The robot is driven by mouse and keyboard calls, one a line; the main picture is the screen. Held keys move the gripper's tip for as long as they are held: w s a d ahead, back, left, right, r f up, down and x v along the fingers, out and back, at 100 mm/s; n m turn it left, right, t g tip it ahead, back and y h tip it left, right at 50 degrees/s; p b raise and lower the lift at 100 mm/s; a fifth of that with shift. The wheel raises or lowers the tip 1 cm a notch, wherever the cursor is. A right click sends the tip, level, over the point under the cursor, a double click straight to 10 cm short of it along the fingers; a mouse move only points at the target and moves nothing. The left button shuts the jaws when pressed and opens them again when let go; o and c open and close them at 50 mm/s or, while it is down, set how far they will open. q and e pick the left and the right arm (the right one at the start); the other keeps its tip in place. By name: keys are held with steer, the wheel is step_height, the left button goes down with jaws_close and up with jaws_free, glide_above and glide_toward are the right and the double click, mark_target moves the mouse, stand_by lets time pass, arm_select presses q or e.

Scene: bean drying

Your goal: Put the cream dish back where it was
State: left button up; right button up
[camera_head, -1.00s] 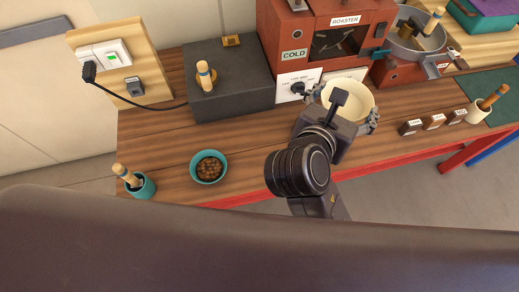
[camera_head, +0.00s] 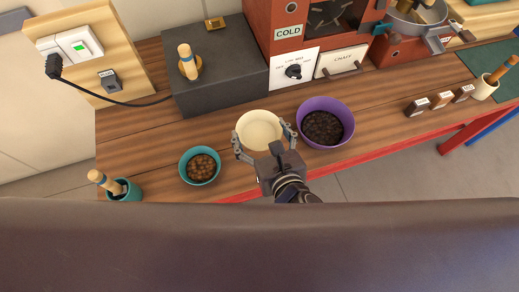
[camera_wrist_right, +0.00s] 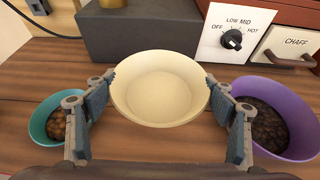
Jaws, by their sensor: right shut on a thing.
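The cream dish (camera_head: 259,131) is round, empty and upright. It sits between a teal bowl of brown beans (camera_head: 200,166) on its left and a purple bowl of dark beans (camera_head: 325,124) on its right. My right gripper (camera_head: 263,142) is shut on the dish, one finger at each side, as the right wrist view shows with the dish (camera_wrist_right: 160,88) between the fingers. The dish is at or just above the wooden table (camera_head: 240,180); I cannot tell whether it touches. My left gripper is not in view.
A dark grey block (camera_head: 222,85) and the red roaster (camera_head: 290,50), with its dial panel and chaff drawer (camera_head: 342,61), stand behind. A teal cup with a wooden-handled tool (camera_head: 124,190) is at the left. Small labelled blocks (camera_head: 440,99) stand at the right.

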mark_target(260, 153)
step_height(260, 153, down, 10)
steer(key=shift+r+b, duration=0.25)
steer(key=shift+b, duration=0.9)
steer(key=shift+f, duration=0.1)
steer(key=o, duration=1.3)
steer(key=shift+f, duration=0.1)
steer(key=shift+r, duration=0.25)
steer(key=v, duration=1.2)
